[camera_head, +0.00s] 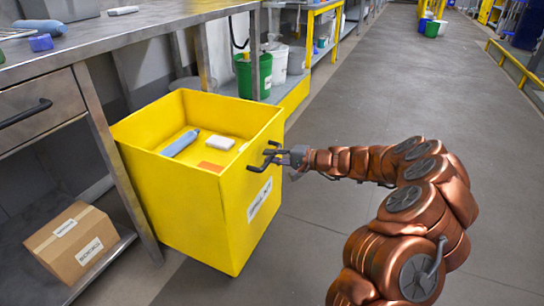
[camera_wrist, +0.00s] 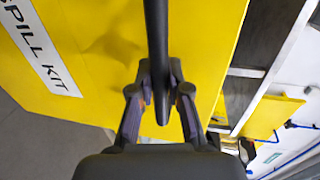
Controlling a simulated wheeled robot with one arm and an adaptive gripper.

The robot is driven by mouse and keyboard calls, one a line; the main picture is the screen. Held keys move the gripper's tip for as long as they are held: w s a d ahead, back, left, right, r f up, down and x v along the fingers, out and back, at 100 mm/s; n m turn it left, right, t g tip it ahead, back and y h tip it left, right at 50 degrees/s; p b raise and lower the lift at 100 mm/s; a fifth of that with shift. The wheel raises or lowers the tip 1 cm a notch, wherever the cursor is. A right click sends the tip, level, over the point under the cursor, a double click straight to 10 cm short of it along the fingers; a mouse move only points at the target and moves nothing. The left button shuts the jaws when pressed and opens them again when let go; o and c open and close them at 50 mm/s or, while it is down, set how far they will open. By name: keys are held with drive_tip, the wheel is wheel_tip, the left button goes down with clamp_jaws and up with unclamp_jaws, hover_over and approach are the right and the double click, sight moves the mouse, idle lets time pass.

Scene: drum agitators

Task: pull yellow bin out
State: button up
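The yellow bin (camera_head: 222,210) stands on the floor, at an angle beside the steel workbench, with its open top facing up. Its far left part is at the bench's edge. A dark bar handle (camera_head: 264,158) sits on its right face, above a white label. The bin's yellow face (camera_wrist: 100,50) and its "SPILL KIT" label (camera_wrist: 40,45) fill much of the wrist view. My gripper (camera_head: 284,157) is at the handle. In the wrist view, the dark handle bar (camera_wrist: 157,30) runs between my two fingers, which appear closed against it from both sides.
Inside the bin lie a blue-grey bottle (camera_head: 180,143), a white item and an orange item. The workbench (camera_head: 130,30) stands to the left, with a cardboard box (camera_head: 72,243) on its lower shelf. Green and white buckets stand behind. The floor (camera_head: 400,80) to the right is clear.

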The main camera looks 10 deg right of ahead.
drive_tip(key=o, duration=0.4)
drive_tip(key=v, duration=1.2)
drive_tip(key=shift+f, duration=0.1)
drive_tip(key=s+a+r+n+g+h+p, duration=0.1)
drive_tip(key=s+a+r+n+g+p, duration=0.2)
drive_tip(key=s+a+r+p, duration=0.5)
drive_tip(key=s+a+r+n+g+p, duration=0.25)
drive_tip(key=s+a+r+p, duration=0.35)
drive_tip(key=r, duration=0.4)
drive_tip(key=s+a+r+n+g+h+p, duration=0.1)
drive_tip(key=s+a+r+n+g+p, duration=0.25)
drive_tip(key=s+a+r+p, duration=0.5)
drive_tip(key=s+d+r+h+p, duration=0.3)
drive_tip(key=s+d+r+p, duration=0.1)
drive_tip(key=s+p, duration=0.3)
drive_tip(key=s+d+r+m+g+h+p, duration=0.1)
drive_tip(key=s+d+r+h+p, duration=0.2)
drive_tip(key=s+d+r+p, duration=0.2)
drive_tip(key=s+d+r+g+h+p, duration=0.1)
drive_tip(key=s+d+r+h+p, duration=0.3)
drive_tip(key=s+r+p, duration=0.4)
drive_tip(key=shift+s+d+r+p, duration=0.25)
drive_tip(key=shift+s+d+p, duration=0.15)
drive_tip(key=shift+s, duration=0.2)
